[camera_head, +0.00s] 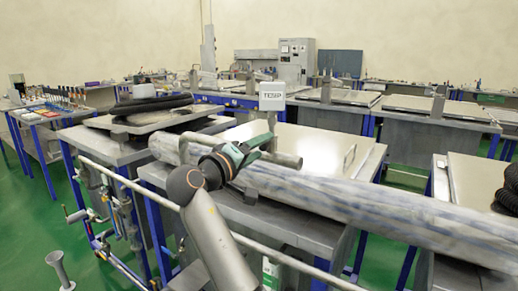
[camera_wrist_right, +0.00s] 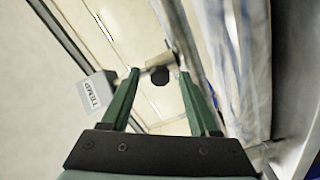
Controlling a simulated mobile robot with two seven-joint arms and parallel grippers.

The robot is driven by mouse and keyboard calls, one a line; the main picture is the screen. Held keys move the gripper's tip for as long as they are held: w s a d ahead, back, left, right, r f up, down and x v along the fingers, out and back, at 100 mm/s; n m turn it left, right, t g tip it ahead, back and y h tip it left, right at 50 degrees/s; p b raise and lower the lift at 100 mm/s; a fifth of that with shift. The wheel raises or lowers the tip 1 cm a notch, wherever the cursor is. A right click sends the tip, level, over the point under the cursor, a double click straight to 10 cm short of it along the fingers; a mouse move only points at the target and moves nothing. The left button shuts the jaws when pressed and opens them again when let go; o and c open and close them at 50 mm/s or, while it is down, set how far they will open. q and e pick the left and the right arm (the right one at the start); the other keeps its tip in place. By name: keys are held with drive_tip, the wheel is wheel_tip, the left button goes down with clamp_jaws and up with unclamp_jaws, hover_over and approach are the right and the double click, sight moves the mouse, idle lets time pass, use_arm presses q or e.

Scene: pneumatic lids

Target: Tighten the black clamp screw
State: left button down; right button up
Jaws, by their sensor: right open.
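The black clamp screw (camera_wrist_right: 160,76) shows in the right wrist view as a small dark knob on a metal bar. It lies in line with the gap between my right gripper's green fingers. My right gripper (camera_wrist_right: 159,88) is open, with a finger to each side of the knob in that picture; I cannot tell whether the tips reach its depth. In the head view my right gripper (camera_head: 268,138) is above the long pipe, by a metal bar at the lidded table's near edge. The screw cannot be made out there. My left gripper is not in view.
A long grey-blue pipe (camera_head: 370,205) crosses below my right gripper. A TEMP sign (camera_head: 272,96) stands just beyond the gripper, and it shows left of the fingers in the wrist view (camera_wrist_right: 97,91). A flat lidded table (camera_head: 325,150) lies behind; more metal tables fill the room.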

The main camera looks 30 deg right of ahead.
drive_tip(key=b+v, duration=0.1)
drive_tip(key=v, duration=1.1)
drive_tip(key=shift+b, duration=0.3)
drive_tip(key=shift+s+a+f, duration=0.1)
drive_tip(key=shift+a, duration=0.05)
